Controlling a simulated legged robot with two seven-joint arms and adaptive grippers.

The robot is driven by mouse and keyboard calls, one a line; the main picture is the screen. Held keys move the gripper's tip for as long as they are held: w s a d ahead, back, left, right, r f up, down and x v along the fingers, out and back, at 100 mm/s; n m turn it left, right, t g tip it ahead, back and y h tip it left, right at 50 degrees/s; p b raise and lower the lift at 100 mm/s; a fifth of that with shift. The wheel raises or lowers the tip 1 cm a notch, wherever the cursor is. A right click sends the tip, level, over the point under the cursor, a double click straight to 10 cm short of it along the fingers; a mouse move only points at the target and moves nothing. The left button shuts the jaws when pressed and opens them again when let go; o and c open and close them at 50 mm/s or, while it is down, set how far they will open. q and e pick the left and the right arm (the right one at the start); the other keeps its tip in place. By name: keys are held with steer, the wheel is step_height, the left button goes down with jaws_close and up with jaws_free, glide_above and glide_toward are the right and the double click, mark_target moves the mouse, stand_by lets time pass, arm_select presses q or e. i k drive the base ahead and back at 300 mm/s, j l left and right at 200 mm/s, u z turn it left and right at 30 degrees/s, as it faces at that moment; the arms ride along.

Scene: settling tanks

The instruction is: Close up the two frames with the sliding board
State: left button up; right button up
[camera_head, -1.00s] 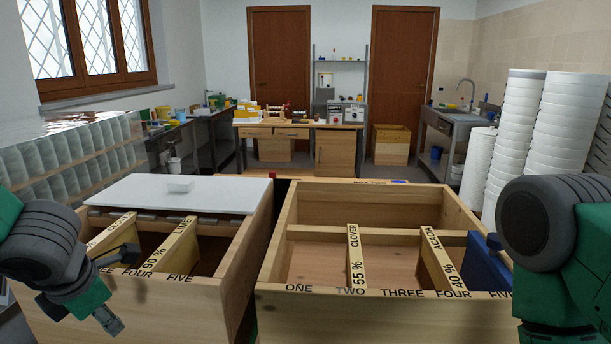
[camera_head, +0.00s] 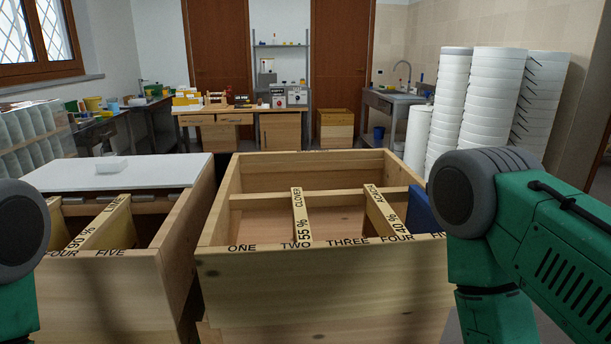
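The right wooden box (camera_head: 320,286) is open, with ONE to FIVE lettered along its front rim. Inside stand two frames, 55 % CLOVER (camera_head: 301,214) near TWO and 40 % ACACIA (camera_head: 381,212) near FOUR, with a clear gap between them. A blue board (camera_head: 422,210), apparently the sliding board, stands right of the ACACIA frame near FIVE, partly hidden by my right arm. My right arm crosses the right side of the view. My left arm shows only at the left edge. Neither gripper's fingers are in view.
The left wooden box (camera_head: 110,290) holds the 90 % LIME frame (camera_head: 112,226) and is partly covered by a white lid (camera_head: 130,173) with a small clear dish (camera_head: 112,165). White stacked cylinders (camera_head: 490,100) stand behind my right arm. A narrow gap separates the boxes.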

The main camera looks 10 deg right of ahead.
mark_target(420, 219)
steer(key=z, duration=1.05)
